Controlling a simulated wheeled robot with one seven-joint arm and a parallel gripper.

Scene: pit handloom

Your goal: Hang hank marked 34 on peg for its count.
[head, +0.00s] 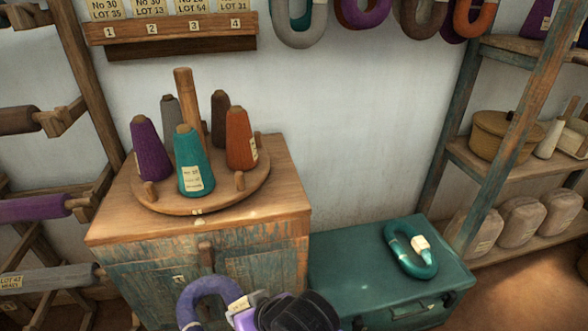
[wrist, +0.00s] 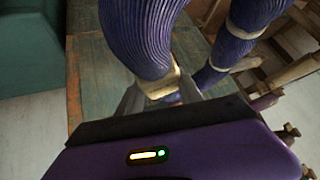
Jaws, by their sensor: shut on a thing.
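My gripper (head: 246,309) is shut on a blue-violet hank (head: 206,292) in front of the wooden cabinet, low in the head view. In the wrist view the hank (wrist: 145,35) rises from the jaws (wrist: 160,98) as thick ribbed loops with pale ties. A pale tag on it shows beside the gripper in the head view, but I cannot read its number. A teal hank (head: 408,249) with a pale tag lies on the green chest. Several hanks, including a grey-teal one (head: 300,28), hang on the wall at the top. Their pegs are cut off above the frame.
The cabinet (head: 275,190) carries a round stand (head: 225,202) with several yarn cones around a wooden post. A numbered rack (head: 170,28) with lot cards is above. The green chest (head: 330,255) and shelves (head: 480,150) stand right; spool racks stand left. The wall between is bare.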

